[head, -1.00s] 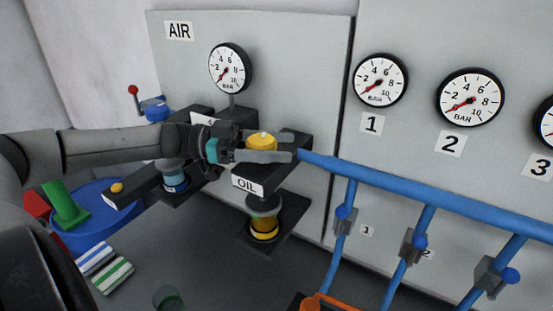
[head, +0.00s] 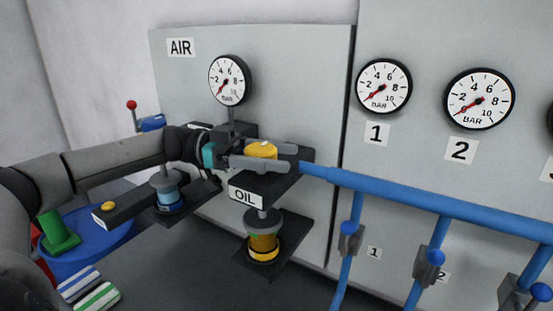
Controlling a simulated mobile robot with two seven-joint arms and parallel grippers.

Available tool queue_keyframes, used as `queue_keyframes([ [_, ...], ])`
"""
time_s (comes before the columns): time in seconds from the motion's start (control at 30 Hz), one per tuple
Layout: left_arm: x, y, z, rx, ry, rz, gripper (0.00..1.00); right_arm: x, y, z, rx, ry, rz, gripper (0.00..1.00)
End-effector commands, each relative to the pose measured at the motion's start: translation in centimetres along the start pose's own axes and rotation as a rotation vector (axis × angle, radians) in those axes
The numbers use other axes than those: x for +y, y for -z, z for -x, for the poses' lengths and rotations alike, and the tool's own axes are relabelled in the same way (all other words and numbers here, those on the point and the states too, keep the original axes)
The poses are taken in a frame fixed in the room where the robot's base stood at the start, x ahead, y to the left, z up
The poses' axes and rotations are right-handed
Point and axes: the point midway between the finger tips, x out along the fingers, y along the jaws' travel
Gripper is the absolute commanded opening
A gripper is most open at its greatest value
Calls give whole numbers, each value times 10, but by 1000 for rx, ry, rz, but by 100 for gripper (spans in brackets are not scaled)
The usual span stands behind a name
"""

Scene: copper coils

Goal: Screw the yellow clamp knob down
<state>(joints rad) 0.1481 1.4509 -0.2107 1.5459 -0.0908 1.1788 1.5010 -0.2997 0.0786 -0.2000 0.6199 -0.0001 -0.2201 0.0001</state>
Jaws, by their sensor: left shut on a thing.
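The yellow clamp knob (head: 261,150) sits on top of the dark block above the OIL label (head: 243,196), in the middle of the head view. My left gripper (head: 272,156) reaches in from the left with its two grey fingers on either side of the knob, shut on it. The nearer finger hides the lower front of the knob. Below the block stands a clear cup with a yellow base ring (head: 263,246). My right gripper is not in view.
A blue pipe (head: 420,196) with blue-knobbed valves runs right from beside the block. Gauges line the grey panel (head: 310,70) behind. At left are a blue-ringed cup (head: 168,193), a blue round tray (head: 108,236), a green part (head: 58,232) and striped pieces (head: 90,289).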

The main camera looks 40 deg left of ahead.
Motion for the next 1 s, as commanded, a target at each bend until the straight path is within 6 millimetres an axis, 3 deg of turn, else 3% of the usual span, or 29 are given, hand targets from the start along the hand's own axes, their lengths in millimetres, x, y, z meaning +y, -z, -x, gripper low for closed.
queue_keyframes([
  [0.27,1,-1,0,-1,-2,2,16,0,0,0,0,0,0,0],
  [0.3,1,-1,0,-1,-2,2,74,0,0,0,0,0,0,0],
  [0.53,0,-1,0,0,-1,1,100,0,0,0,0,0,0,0],
  [1.0,0,4,0,0,0,-1,100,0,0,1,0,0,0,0],
])
